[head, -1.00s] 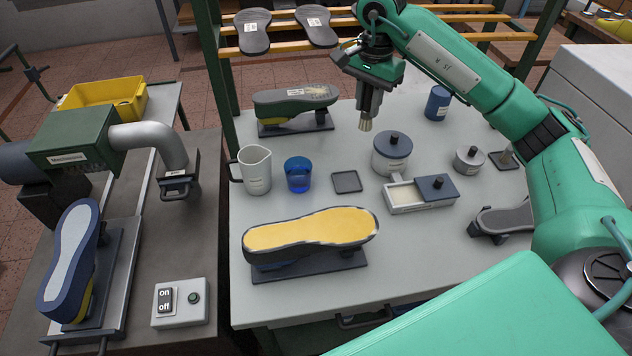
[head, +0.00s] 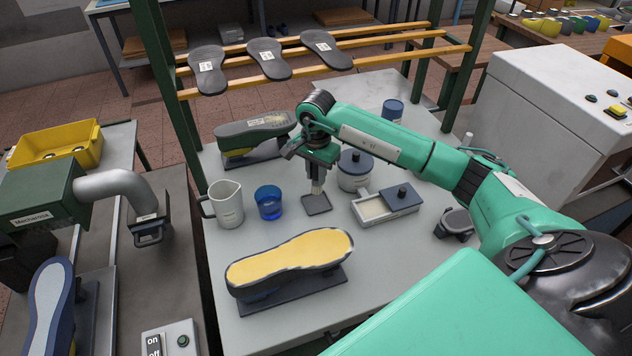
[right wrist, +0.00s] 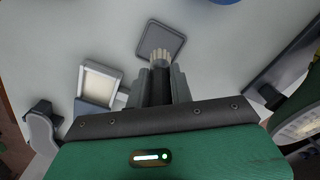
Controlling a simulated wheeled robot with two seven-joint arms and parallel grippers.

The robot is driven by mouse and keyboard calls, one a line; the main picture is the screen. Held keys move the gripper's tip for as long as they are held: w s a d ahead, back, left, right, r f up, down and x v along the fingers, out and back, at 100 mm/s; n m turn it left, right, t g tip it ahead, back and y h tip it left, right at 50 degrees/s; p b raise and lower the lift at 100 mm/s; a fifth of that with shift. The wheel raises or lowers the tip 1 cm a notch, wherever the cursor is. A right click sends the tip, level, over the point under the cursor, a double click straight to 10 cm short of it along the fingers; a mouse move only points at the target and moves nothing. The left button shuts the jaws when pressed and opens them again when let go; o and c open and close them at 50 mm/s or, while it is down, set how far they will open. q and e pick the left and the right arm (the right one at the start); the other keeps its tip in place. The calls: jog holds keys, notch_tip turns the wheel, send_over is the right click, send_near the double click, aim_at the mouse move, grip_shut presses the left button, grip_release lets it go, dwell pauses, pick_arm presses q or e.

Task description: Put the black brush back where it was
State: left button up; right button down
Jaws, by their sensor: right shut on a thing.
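My right gripper (head: 318,176) is shut on the brush, pointing down over the table. The brush's pale bristles (head: 316,188) stick out below the jaws; most of its handle is hidden by the gripper. A small dark square tray (head: 317,205) lies flat on the table just below the bristles. In the right wrist view the brush (right wrist: 160,62) stands between the fingers, and its bristle tips overlap the square tray (right wrist: 151,33). I cannot tell whether the bristles touch the tray. My left gripper is not in view.
A blue cup (head: 269,203) and a white jug (head: 226,205) stand left of the tray. A lidded grey pot (head: 355,172) and an open box with pale contents (head: 374,208) stand right. A yellow-coated sole (head: 290,260) on a stand is in front.

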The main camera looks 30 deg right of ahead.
aim_at(316, 186)
notch_tip(316, 186, down, 4)
jog(key=shift+f+p, duration=0.2)
jog(key=shift+p, duration=0.4)
jog(key=shift+f, duration=0.3)
jog(key=shift+f+b, duration=0.2)
jog(key=shift+b, duration=0.1)
jog(key=c, duration=1.2)
grip_release()
jog(key=shift+r, duration=0.1)
jog(key=shift+c, duration=0.2)
